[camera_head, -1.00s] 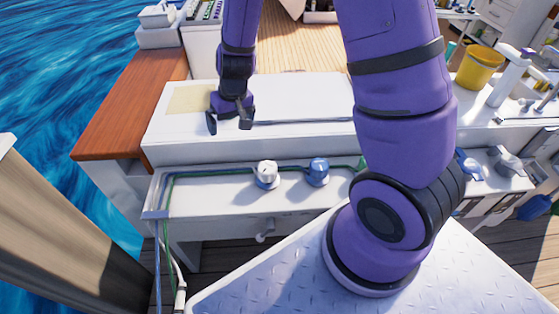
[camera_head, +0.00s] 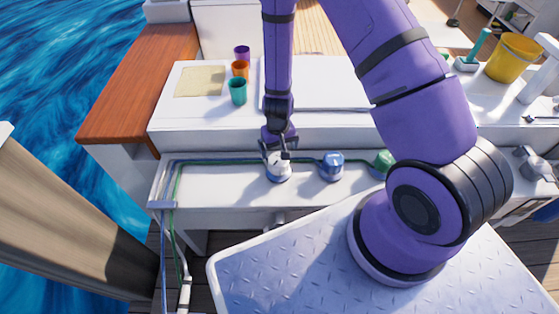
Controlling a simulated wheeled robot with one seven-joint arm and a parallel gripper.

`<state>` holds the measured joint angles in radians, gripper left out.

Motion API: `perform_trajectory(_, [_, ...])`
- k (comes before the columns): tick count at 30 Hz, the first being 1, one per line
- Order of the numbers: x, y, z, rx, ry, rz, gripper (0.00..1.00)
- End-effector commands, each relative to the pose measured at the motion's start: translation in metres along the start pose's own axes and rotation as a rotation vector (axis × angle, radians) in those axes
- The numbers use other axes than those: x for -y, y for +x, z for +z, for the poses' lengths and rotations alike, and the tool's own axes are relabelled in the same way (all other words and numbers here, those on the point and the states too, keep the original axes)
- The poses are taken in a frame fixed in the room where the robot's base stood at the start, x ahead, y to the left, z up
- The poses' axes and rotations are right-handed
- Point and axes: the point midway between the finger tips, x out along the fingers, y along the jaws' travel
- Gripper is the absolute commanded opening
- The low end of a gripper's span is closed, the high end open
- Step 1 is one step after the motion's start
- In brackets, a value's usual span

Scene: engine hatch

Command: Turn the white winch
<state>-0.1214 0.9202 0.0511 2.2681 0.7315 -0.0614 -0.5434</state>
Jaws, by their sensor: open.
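The white winch (camera_head: 279,172) sits on the narrow white ledge, at the left of a row of winches. My gripper (camera_head: 277,158) points down right at the top of the white winch, its open fingers at or just above the winch's head. The fingers partly cover the winch top, and I cannot tell whether they touch it.
A blue winch (camera_head: 332,166) stands close on the right, and a green one (camera_head: 382,162) beyond it, partly by my arm. Purple (camera_head: 242,53), orange (camera_head: 240,69) and teal (camera_head: 238,91) cups stand on the white top behind. A yellow bucket (camera_head: 513,58) is at the far right.

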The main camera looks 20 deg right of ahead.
Motion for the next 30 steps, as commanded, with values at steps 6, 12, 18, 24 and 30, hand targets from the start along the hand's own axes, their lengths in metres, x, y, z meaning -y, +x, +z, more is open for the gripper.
perform_trajectory(6, [0.000, 0.033, 0.001, 0.003, 0.002, -0.001, 1.00])
perform_trajectory(12, [0.000, 0.060, 0.000, 0.001, 0.002, -0.001, 1.00])
perform_trajectory(18, [0.000, 0.076, 0.000, 0.000, 0.001, -0.001, 1.00])
perform_trajectory(24, [0.000, 0.081, 0.000, 0.000, 0.000, -0.001, 1.00])
perform_trajectory(30, [0.000, 0.081, 0.000, 0.000, 0.000, -0.001, 1.00])
